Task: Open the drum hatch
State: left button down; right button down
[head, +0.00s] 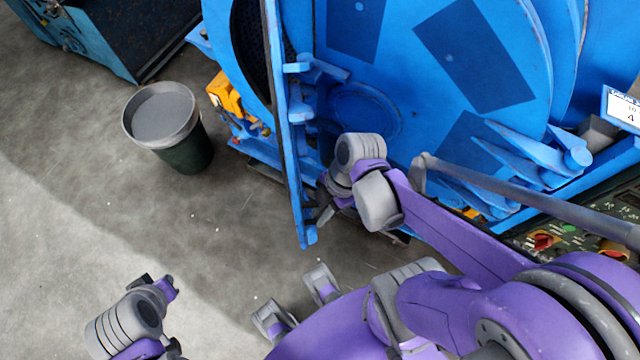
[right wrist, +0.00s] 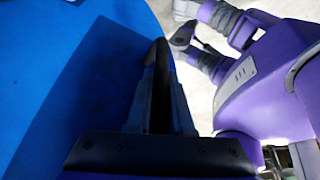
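The blue drum blaster (head: 400,60) fills the upper right of the head view. Its hatch (head: 284,130) shows nearly edge-on as a tall narrow blue panel, swung out from the dark round opening (head: 250,45). My right gripper (head: 324,208) is at the lower part of the hatch, close to its right side. In the right wrist view, a broad blue surface (right wrist: 60,70) lies left of my right gripper (right wrist: 158,100). A dark bar shows between its fingers; whether they grip it is unclear. My left gripper (head: 162,288) is at lower left, away from the hatch; its finger opening is unclear.
A grey-topped bin (head: 165,120) stands on the floor left of the hatch. A yellow part (head: 226,95) sits on the machine behind the hatch. A control panel (head: 560,240) with red knobs is at right. The concrete floor at left is mostly clear.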

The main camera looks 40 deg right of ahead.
jog(key=c, duration=0.8)
grip_release()
jog(key=shift+s, duration=0.1)
jog(key=p+v, duration=0.3)
jog(key=v, duration=0.7)
jog(key=shift+d+r, duration=0.2)
jog(key=shift+r, duration=0.15)
